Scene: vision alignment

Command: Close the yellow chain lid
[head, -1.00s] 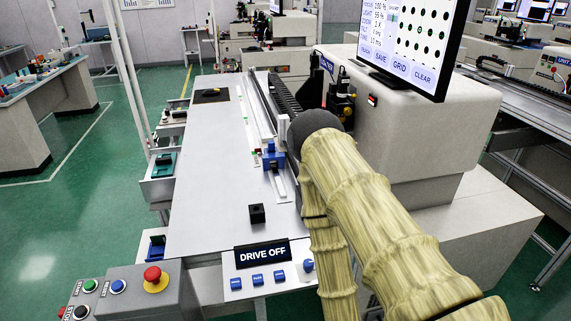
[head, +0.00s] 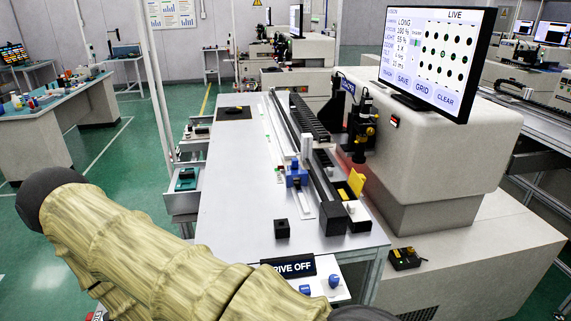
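A small yellow piece (head: 356,181), which looks like the chain lid, stands raised on the rail unit at the right side of the white table. Another yellow patch (head: 342,190) lies just left of and below it. I cannot tell how the two are joined. The black cable chain (head: 306,117) runs along the rail behind them. My arm, in a pale ribbed sleeve, crosses the lower left, well apart from the lid. My gripper does not show in the head view.
A blue carriage (head: 296,174) sits on the rail, and a black cube (head: 282,228) stands on the white table (head: 235,190). Black blocks (head: 333,218) end the rail at the front. A monitor (head: 432,60) overhangs the right side.

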